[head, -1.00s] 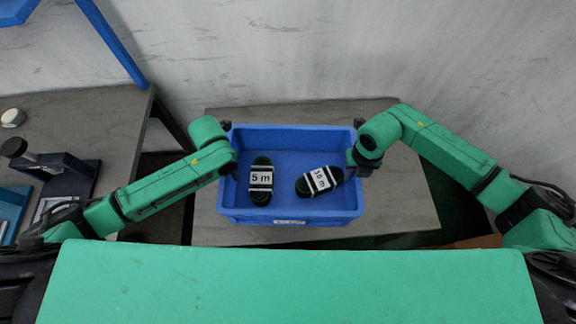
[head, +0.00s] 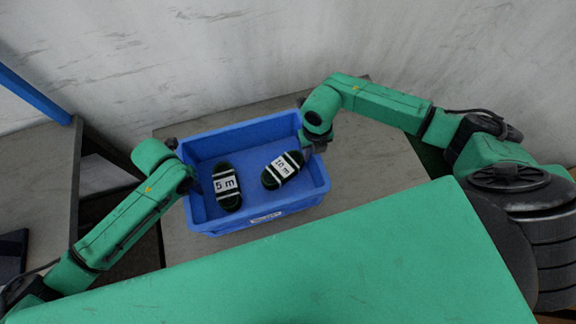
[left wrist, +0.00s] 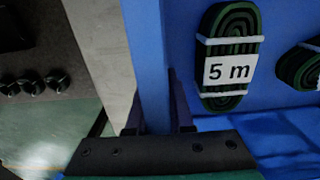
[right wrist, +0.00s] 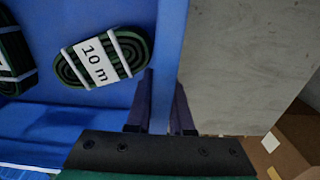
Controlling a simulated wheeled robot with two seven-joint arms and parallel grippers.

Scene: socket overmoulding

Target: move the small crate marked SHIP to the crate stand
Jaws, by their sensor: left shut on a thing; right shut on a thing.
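The small blue crate (head: 255,216) is in front of me in the head view, over a grey table top, with a white label on its near wall too small to read. It holds two coiled dark green cables, one tagged 5 m (head: 227,186) and one tagged 10 m (head: 282,169). My left gripper (head: 188,184) is shut on the crate's left wall; the left wrist view shows its fingers (left wrist: 158,120) on either side of that wall. My right gripper (head: 308,143) is shut on the right wall, seen between its fingers in the right wrist view (right wrist: 161,118).
The grey table top (head: 375,165) is bare to the right of the crate. Another grey bench (head: 38,165) with a blue post (head: 35,95) stands at the left, past a dark gap. A pale wall (head: 230,50) rises behind. A brown carton (right wrist: 275,155) shows lower right in the right wrist view.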

